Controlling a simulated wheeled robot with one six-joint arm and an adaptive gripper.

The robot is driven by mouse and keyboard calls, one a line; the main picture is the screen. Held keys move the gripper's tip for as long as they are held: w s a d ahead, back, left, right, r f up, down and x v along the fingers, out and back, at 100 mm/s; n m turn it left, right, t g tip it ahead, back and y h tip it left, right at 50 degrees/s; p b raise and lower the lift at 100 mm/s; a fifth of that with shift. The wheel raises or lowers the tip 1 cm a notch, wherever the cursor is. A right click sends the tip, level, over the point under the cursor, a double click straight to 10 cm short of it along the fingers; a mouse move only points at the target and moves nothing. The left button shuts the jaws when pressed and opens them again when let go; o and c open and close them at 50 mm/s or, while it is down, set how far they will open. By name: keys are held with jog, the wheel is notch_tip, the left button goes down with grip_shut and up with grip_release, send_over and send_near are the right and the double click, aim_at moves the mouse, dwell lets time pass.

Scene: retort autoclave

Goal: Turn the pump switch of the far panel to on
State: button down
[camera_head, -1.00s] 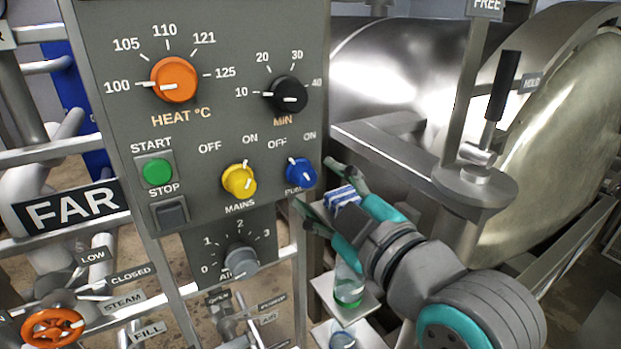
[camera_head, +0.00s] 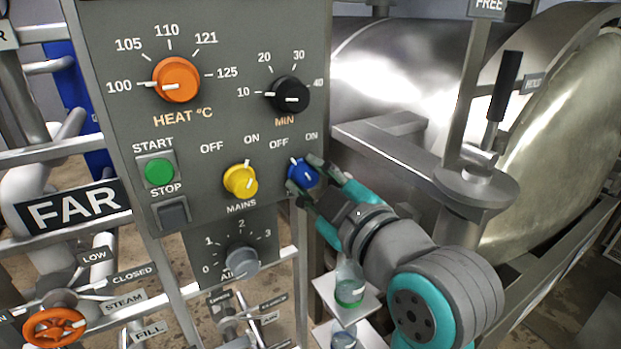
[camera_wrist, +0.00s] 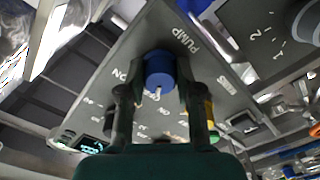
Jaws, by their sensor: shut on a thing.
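The pump switch is a blue knob (camera_head: 302,173) at the lower right of the grey far panel (camera_head: 215,60), with OFF and ON marked above it. Its white pointer tip shows at its upper left, on the OFF side. My gripper (camera_head: 303,174) is shut on this knob, one finger above right and one below left. In the wrist view the blue knob (camera_wrist: 159,69) sits between the two fingers of my gripper (camera_wrist: 160,92), with its white pointer showing and PUMP and ON printed beside it. The fingers hide part of the knob's sides.
The yellow mains knob (camera_head: 240,181) is close on the left, its pointer toward ON. The black MIN dial (camera_head: 288,95) is above, and the grey air dial (camera_head: 242,261) is below. A steel vessel (camera_head: 400,70) and a lever (camera_head: 502,90) stand to the right. A green-bottomed flask (camera_head: 349,290) stands below my gripper.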

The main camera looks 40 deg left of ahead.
jog(key=shift+m, duration=0.3)
jog(key=m, duration=1.1)
jog(key=shift+m, duration=0.3)
dwell(0.3)
jog(key=c, duration=0.8)
grip_release()
jog(key=v, duration=1.2)
jog(key=shift+s+f, duration=0.1)
